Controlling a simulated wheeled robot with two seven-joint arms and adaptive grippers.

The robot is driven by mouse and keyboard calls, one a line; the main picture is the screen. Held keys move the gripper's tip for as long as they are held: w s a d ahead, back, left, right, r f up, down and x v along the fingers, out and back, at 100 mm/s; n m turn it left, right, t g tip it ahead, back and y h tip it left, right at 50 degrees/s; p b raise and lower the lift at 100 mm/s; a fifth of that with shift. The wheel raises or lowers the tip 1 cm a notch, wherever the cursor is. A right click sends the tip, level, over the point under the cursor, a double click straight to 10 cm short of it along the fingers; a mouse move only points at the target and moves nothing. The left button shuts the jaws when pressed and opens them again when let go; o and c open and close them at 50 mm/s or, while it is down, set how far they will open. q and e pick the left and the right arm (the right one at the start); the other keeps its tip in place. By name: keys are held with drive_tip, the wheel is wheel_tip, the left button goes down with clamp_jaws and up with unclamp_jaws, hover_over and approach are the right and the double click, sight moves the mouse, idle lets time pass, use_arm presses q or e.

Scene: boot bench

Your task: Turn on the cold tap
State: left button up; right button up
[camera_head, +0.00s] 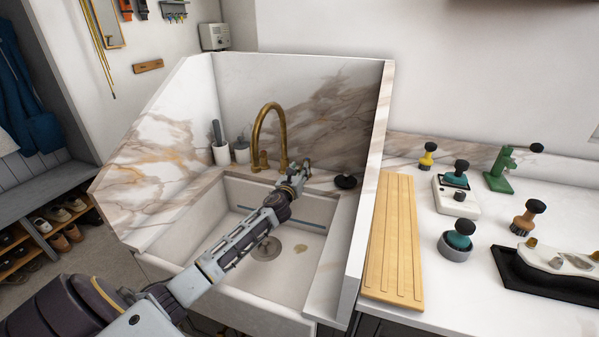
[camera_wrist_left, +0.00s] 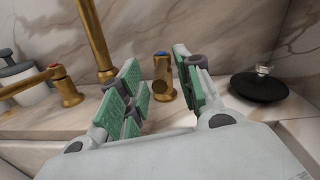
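The cold tap (camera_wrist_left: 162,78) is a short brass post with a blue mark on top, standing on the sink's back ledge to the right of the spout (camera_wrist_left: 96,42). Its round front end faces the wrist camera. My left gripper (camera_wrist_left: 158,88) is open, with green-padded fingers on either side of the cold tap in that view. I cannot tell whether a pad touches it. In the head view my left gripper (camera_head: 299,169) is right of the brass gooseneck spout (camera_head: 281,135) and largely hides the cold tap. My right gripper is out of view.
The red-marked hot tap (camera_wrist_left: 66,88) has a lever pointing left. A black round item (camera_head: 345,181) sits right of the taps, and pots (camera_head: 241,151) stand left. Marble walls enclose the sink (camera_head: 262,298). A wooden board (camera_head: 393,245) lies on the right counter.

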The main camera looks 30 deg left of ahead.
use_arm(q)
drive_tip(key=shift+w, duration=0.1)
drive_tip(key=shift+c, duration=0.2)
clamp_jaws()
idle(0.4)
